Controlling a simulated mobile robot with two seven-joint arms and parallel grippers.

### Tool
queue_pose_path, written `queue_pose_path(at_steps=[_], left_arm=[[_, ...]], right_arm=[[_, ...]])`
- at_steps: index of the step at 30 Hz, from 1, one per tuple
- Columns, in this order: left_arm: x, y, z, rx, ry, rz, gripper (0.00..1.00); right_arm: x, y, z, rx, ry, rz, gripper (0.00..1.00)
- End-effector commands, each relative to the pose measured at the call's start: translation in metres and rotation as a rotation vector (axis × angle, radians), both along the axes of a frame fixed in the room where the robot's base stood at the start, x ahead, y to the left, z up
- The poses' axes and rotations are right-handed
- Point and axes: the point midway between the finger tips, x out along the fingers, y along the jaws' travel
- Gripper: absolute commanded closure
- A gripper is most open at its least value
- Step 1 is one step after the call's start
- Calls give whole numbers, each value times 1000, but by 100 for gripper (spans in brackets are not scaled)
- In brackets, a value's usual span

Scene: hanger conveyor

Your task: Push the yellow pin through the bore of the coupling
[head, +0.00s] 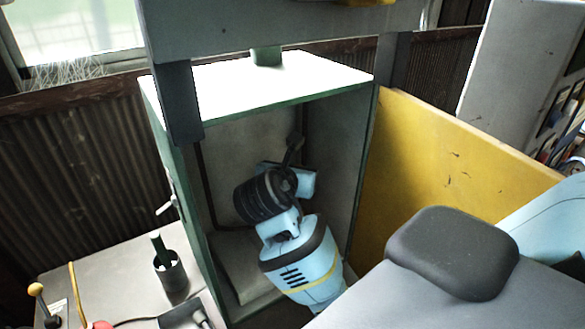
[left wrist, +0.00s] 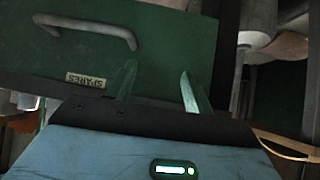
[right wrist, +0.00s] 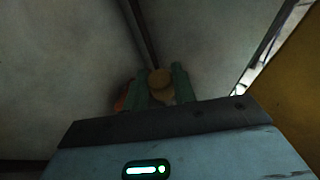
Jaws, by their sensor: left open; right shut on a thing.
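My right arm reaches into an open green cabinet in the head view, where its gripper (head: 294,148) is small and dark near the back wall. In the right wrist view my right gripper (right wrist: 160,71) is shut on the yellow pin (right wrist: 160,82), whose dull yellow round end shows between the two green fingers. A patch of orange-red (right wrist: 122,96) shows just left of the fingers; I cannot tell what it belongs to. I cannot make out the coupling or its bore. My left gripper (left wrist: 157,70) is open and empty, in front of a green drawer; the head view does not show it.
The cabinet (head: 358,185) has side walls close around my right arm. A yellow panel (head: 430,165) stands to its right. A grey bench (head: 105,275) at lower left holds a dark cup (head: 171,278) and a yellow-knobbed lever (head: 37,291). The drawer (left wrist: 60,65) has a metal handle (left wrist: 88,29).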

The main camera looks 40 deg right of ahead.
Motion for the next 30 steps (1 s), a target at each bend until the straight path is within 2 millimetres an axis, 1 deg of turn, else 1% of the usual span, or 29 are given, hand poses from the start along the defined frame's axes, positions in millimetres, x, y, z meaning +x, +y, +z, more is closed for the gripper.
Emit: queue_pose_path(at_steps=[10,14,30], left_arm=[[0,1,-1,2,2,0,48],[-1,2,-1,4,2,-2,48],[-1,2,-1,6,2,-4,48]], right_arm=[[-1,-1,-2,0,1,-10,96],[-2,-1,-7,0,2,-11,96],[-2,-1,-49,-1,3,-10,96]])
